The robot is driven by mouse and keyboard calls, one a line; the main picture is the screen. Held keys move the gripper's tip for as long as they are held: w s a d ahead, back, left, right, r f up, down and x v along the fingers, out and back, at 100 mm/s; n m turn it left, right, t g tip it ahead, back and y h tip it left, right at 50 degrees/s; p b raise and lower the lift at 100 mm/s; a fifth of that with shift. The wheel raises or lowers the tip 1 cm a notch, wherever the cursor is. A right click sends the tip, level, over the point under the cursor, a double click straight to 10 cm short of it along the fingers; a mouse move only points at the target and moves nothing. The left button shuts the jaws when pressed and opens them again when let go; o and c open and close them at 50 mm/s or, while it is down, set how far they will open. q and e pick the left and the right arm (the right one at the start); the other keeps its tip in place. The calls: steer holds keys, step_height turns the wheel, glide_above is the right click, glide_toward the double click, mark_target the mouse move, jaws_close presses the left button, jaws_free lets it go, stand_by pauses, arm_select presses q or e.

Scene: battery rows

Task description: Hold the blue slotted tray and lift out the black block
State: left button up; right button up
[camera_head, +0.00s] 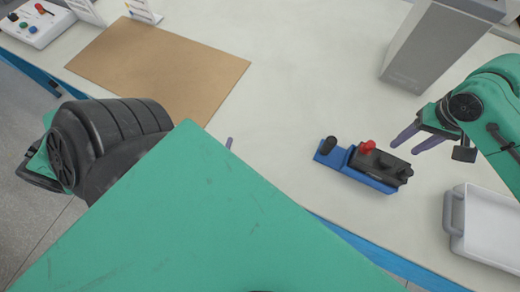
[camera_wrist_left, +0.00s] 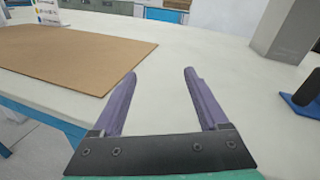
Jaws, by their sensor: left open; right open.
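The blue slotted tray (camera_head: 337,158) lies on the white table, right of centre in the head view. The black block (camera_head: 376,166) sits in its right part, with a red knob (camera_head: 367,147) at its back edge. A dark peg (camera_head: 331,143) stands at the tray's left end. The tray's corner (camera_wrist_left: 302,110) shows at the right edge of the left wrist view. My left gripper (camera_wrist_left: 160,73) is open and empty, left of the tray; my own green arm mostly hides it in the head view. My right gripper (camera_head: 404,148) is open and empty, just right of the tray.
A brown board (camera_head: 160,68) lies at the back left, near a control box (camera_head: 38,22) with coloured knobs. A grey metal bin (camera_head: 435,45) stands at the back right. A white tray with a grey handle (camera_head: 453,212) is at the right. The table middle is clear.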

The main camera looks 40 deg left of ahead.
arm_select(q)
steer(key=w+d+r+m+t+h, duration=0.3)
steer(key=w+d+r+m, duration=0.1)
steer(key=m+g+h, duration=0.2)
steer(key=m+h, duration=0.6)
steer(key=h, duration=0.3)
glide_toward(336, 139)
steer(key=shift+s+a+f, duration=0.2)
steer(key=shift+s+a, duration=0.2)
steer(key=shift+s, duration=0.1)
steer(key=shift+s+a+f, duration=0.2)
steer(key=shift+s+a, duration=0.15)
steer(key=shift+s, duration=0.1)
arm_select(e)
steer(key=shift+d, duration=0.1)
arm_select(q)
steer(key=shift+w+d+f+h, duration=0.1)
steer(key=shift+w+d+h, duration=0.1)
steer(key=shift+h, duration=0.1)
steer(key=x, duration=1.4)
steer(key=shift+f, duration=0.1)
steer(key=shift+c, duration=0.4)
jaws_close()
